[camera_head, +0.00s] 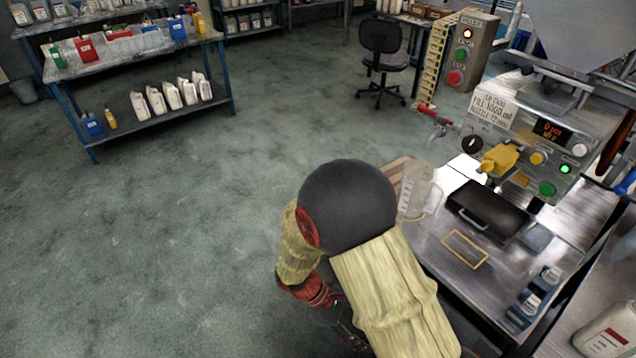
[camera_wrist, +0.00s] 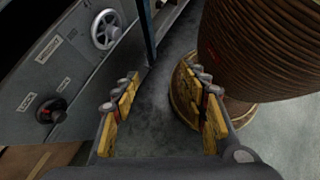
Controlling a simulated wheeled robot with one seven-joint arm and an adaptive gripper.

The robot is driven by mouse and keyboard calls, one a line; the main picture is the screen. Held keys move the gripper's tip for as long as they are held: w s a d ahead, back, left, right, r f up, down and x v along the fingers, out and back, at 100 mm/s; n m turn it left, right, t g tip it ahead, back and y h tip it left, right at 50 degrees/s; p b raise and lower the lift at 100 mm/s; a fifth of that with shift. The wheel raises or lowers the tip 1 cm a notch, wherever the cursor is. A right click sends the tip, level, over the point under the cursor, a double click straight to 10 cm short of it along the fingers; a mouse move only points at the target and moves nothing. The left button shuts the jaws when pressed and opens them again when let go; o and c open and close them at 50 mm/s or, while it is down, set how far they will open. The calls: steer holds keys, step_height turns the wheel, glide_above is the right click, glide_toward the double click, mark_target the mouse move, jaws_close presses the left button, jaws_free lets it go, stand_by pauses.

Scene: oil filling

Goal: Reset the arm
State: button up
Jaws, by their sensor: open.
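My arm, in yellow-beige sleeves with a large black joint, is folded at the bottom middle of the head view. My gripper (camera_wrist: 163,105) is open in the wrist view, its two yellow-padded fingers apart with only bare floor seen between them. It holds nothing. In the head view it is mostly hidden below my arm, so its exact pose there is unclear.
The filling machine (camera_head: 535,140) stands on a metal bench (camera_head: 440,262) at right, with a clear measuring jug (camera_head: 415,197) and black tray (camera_head: 487,212). A grey panel with a handwheel (camera_wrist: 106,29) lies left of my gripper. Open floor (camera_head: 170,240) spreads left.

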steer(key=s+d+r+m+t+y, duration=0.2)
steer(key=r+m+t+y, duration=0.1)
steer(key=r, duration=0.8)
steer(key=s+d+r+m+t+y+p, duration=0.1)
steer(key=r+m, duration=0.5)
steer(key=r, duration=0.6)
steer(key=s+d+r+m+t+y+p, duration=0.1)
steer(key=s+d+r+m+t+y, duration=0.2)
steer(key=r, duration=0.9)
steer(key=shift+s+d+r+m+t+y, duration=0.2)
steer(key=shift+d+m+t+y, duration=0.3)
steer(key=shift+m+t+y, duration=0.35)
